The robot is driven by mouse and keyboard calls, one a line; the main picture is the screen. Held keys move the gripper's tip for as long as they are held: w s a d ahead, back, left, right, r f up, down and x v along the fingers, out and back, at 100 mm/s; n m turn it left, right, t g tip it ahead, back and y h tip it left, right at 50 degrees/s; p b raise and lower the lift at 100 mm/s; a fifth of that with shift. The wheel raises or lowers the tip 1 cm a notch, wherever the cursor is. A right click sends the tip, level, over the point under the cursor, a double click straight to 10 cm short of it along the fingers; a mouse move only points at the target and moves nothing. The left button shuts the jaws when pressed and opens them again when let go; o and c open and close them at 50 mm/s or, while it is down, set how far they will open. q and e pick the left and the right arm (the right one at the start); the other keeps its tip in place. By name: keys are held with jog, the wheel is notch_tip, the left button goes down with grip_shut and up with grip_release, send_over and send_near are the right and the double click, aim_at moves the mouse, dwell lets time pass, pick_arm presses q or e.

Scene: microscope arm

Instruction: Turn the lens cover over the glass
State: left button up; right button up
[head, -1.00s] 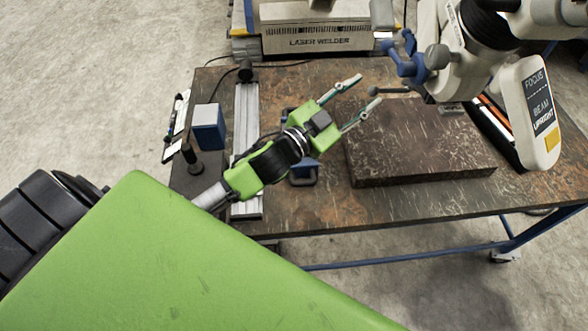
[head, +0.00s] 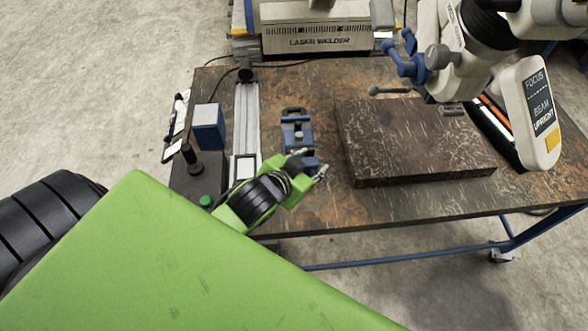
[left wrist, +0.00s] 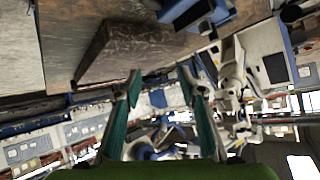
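The microscope head (head: 458,72) hangs at the upper right of the head view, over the right part of the bench. A thin dark lever with a ball end (head: 375,91) sticks out to the left beneath it. I cannot tell whether this is the lens cover's handle. The glass and the cover itself are not clearly visible. My left gripper (head: 312,168) is at the front of the bench, left of the stone slab and well apart from the microscope. In the left wrist view its two teal fingers (left wrist: 163,80) are spread with nothing between them. My right gripper is out of view.
A dark stone slab (head: 415,140) lies on the workbench (head: 300,85) below the microscope. A blue vise (head: 297,132) stands between the slab and a metal rail (head: 246,115). A white control panel (head: 530,110) hangs at the right. A laser welder (head: 318,40) stands behind the bench.

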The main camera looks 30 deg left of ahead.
pick_arm(q)
jog(key=s+f+g, duration=0.3)
jog(key=s+f, duration=0.1)
jog(key=s, duration=0.3)
jog(key=shift+a+n, duration=0.15)
jog(key=shift+n, duration=0.15)
